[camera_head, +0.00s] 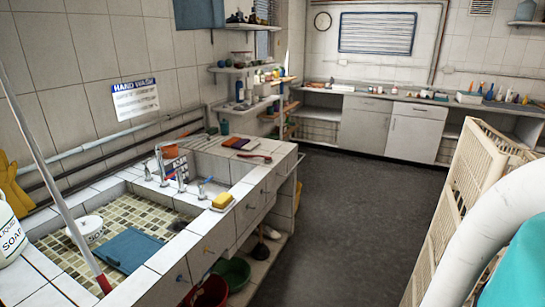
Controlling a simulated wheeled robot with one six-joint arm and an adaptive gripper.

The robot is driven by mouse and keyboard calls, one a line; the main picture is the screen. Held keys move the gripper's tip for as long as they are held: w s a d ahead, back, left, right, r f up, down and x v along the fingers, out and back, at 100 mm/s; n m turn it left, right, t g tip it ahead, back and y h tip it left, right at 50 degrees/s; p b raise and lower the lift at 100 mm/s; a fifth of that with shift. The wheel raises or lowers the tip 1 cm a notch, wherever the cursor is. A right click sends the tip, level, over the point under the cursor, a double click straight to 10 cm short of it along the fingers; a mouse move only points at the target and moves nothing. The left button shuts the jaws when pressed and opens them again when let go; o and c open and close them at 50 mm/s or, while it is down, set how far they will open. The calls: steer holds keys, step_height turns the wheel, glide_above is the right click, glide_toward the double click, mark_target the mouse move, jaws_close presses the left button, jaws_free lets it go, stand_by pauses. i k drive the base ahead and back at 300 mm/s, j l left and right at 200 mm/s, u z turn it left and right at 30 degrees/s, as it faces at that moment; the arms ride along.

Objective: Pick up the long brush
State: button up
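A long pole (58,190) with a pale shaft and a red lower end leans across the left side of the sink. Its top runs out of the picture, and I cannot tell whether it has a brush head. A small red brush-like tool (255,158) lies on the tiled counter beyond the basin, near stacked cloths or sponges (237,143). I cannot tell for certain which of these is the long brush. My gripper is not in view.
The tiled sink (150,215) holds a blue board (130,250) and a white tub (85,229). A soap bottle (10,235) stands at left, a yellow sponge (222,200) on the counter. Cream crates (465,190) stand at right. Dark floor (340,220) between is clear.

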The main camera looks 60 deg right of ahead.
mark_target(269, 158)
steer(key=z, duration=1.35)
